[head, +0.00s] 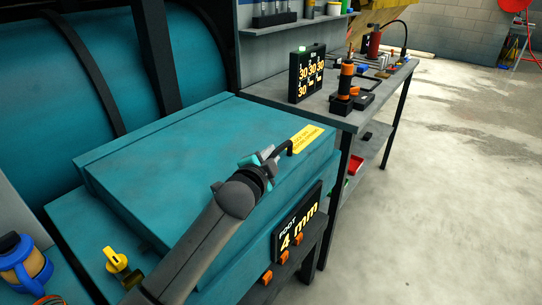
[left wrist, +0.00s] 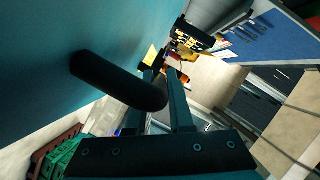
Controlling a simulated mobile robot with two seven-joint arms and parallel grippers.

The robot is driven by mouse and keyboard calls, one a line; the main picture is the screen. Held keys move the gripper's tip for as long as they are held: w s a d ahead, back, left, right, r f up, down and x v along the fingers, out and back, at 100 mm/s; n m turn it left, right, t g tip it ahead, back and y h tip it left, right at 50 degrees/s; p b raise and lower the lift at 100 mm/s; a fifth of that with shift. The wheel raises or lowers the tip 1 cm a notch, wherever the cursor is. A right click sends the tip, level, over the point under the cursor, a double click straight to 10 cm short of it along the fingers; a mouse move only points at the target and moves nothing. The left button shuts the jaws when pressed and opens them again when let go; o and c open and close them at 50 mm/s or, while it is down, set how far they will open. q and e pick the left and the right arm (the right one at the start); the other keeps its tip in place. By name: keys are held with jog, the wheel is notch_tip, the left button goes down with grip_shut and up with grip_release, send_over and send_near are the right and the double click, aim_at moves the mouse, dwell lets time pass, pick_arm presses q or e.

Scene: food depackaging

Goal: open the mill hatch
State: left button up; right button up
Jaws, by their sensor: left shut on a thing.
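The mill hatch (head: 190,150) is a wide teal lid that lies flat on the teal mill body and looks closed. A yellow label (head: 306,138) sits near its right edge. A black bent handle (head: 286,148) stands on the lid by the label. My left gripper (head: 268,158) reaches over the lid and is shut on this handle. In the left wrist view the dark handle (left wrist: 112,80) runs from the teal surface in between my two fingers (left wrist: 163,90). The fingers hide part of its end. My right gripper is in neither view.
A display reading "4 mm" (head: 298,226) is on the mill's front, above orange buttons (head: 283,257). A yellow switch (head: 115,260) is at lower left. A workbench (head: 340,118) with a number display and tools stands behind. The concrete floor at right is clear.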

pick_arm(q)
grip_shut()
dwell(0.8)
